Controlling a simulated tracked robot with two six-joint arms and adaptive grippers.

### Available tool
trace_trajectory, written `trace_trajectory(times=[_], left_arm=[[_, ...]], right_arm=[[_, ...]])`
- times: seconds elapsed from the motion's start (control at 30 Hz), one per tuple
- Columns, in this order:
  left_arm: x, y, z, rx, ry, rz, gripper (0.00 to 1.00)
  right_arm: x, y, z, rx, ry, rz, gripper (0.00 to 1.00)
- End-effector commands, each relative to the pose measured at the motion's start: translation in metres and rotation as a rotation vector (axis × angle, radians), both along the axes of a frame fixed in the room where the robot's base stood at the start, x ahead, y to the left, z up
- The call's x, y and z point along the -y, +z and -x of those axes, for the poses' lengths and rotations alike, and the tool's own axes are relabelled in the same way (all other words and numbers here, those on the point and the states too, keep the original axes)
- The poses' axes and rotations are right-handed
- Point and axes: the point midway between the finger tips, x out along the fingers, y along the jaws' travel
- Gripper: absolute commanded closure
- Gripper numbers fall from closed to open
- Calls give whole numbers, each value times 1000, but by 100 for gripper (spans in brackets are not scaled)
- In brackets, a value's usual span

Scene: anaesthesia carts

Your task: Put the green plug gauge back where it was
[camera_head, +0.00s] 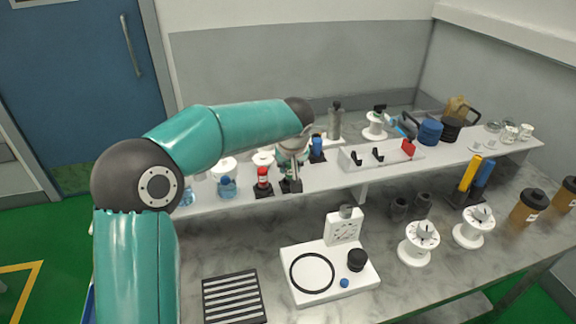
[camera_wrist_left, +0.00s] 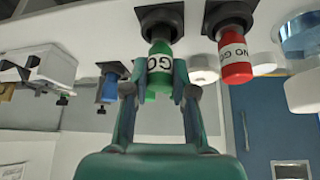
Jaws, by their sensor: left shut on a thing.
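The green plug gauge (camera_wrist_left: 159,70), marked GO, is between the two fingers of my left gripper (camera_wrist_left: 158,90), which is shut on it. In the left wrist view, which is upside down, the gauge's lower end meets a square black holder (camera_wrist_left: 160,18) on the shelf; I cannot tell how deep it sits. In the head view my left gripper (camera_head: 291,178) points down over that holder and mostly hides the gauge. The red NO GO plug gauge (camera_wrist_left: 234,58) stands in its own black holder beside it; it also shows in the head view (camera_head: 263,177). My right gripper is not in view.
A blue plug (camera_head: 317,145) stands in a holder just behind my gripper. A white rack (camera_head: 375,160) is to the right. Below the shelf are a dial device (camera_head: 300,265) and a striped block (camera_head: 233,298).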

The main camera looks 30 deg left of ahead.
Motion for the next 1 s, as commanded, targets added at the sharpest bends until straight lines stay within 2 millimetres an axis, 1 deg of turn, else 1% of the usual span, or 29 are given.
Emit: trace_trajectory(times=[0.03, 0.27, 0.37, 0.4, 0.53, 0.57, 0.83, 0.93, 1.0], left_arm=[[0, -3, 0, -1, 0, 1, 100], [0, -3, 0, 0, 1, 0, 100], [0, -6, 0, 0, 0, 0, 100], [0, -6, 0, 0, 0, 0, 73], [0, -5, 0, 0, 0, 0, 51], [0, -5, 0, 0, 0, 0, 49], [0, -5, 0, 0, 0, 0, 49], [0, -1, 0, 0, 0, 0, 49], [2, 2, 2, 3, 0, 1, 49]], right_arm=[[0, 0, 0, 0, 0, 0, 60], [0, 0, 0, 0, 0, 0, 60], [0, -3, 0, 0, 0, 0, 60], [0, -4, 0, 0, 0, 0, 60], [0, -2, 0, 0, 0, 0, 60], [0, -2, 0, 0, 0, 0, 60], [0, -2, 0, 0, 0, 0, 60], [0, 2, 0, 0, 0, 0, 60], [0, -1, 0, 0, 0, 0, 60]])
